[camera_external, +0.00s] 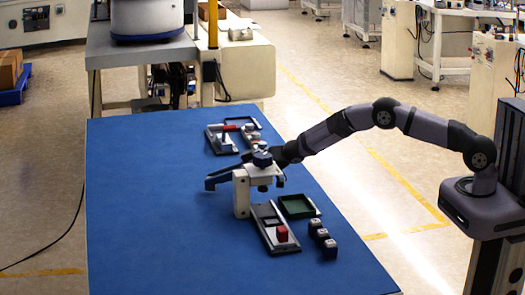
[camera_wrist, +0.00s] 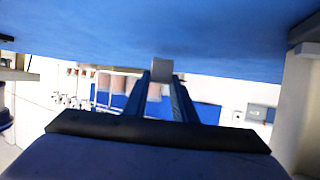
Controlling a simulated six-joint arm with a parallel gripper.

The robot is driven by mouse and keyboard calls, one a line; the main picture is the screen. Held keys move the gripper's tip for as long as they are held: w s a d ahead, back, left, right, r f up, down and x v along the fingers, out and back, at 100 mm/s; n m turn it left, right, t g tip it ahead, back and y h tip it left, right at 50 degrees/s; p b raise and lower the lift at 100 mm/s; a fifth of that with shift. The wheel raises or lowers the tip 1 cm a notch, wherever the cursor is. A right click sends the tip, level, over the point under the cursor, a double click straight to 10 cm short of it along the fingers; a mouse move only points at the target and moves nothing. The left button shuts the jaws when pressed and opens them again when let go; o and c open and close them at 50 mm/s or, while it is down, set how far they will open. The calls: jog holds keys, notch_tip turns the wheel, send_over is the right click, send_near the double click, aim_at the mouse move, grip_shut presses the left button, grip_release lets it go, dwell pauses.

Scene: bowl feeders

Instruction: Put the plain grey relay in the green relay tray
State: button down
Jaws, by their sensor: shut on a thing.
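My gripper (camera_wrist: 161,77) is shut on a small plain grey block, which I take for the grey relay (camera_wrist: 161,66); it shows between the fingertips in the wrist view. In the external view my gripper (camera_external: 209,182) points left, above the blue table, and the block is too small to make out. The green relay tray (camera_external: 283,203) lies on the table to the right of my gripper and nearer the camera. Its visible floor looks empty.
A white post (camera_external: 241,196) stands close to my gripper. Beside the tray are a grey rail fixture (camera_external: 265,222) with a red block (camera_external: 282,234) and dark relays with pale tops (camera_external: 322,235). Another fixture (camera_external: 220,143) lies farther back. The table's left side (camera_external: 140,210) is clear.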

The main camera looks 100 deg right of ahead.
jog(key=shift+s+f, duration=0.1)
jog(key=shift+s, duration=0.2)
jog(key=shift+s+b, duration=0.6)
jog(key=shift+s, duration=0.5)
jog(key=s+p, duration=0.7)
jog(key=s, duration=3.5)
notch_tip(320, 180, up, 4)
jog(key=n+t+y, duration=0.1)
jog(key=n+y, duration=0.3)
jog(key=y, duration=0.1)
send_over(306, 198)
jog(key=s+d, duration=0.5)
jog(key=s, duration=0.3)
jog(key=shift+w+a, duration=0.2)
jog(key=w+a+r+n+y, duration=0.3)
jog(key=w+a+r, duration=0.4)
jog(key=w+a, duration=0.5)
jog(key=shift+s+d+f+m+h+p, duration=0.1)
jog(key=shift+s+d+f+m+h, duration=0.3)
jog(key=shift+f, duration=1.5)
jog(key=shift+s+d+f+m+h+p, duration=0.2)
jog(key=shift+s+f+m+h, duration=0.35)
jog(key=shift+f, duration=1.4)
jog(key=shift+s+d+f+m+h+p, duration=0.1)
jog(key=shift+s+d+f+m+h, duration=0.35)
jog(key=shift+f, duration=1.45)
jog(key=shift+w+a, duration=0.1)
jog(key=shift+a, duration=0.05)
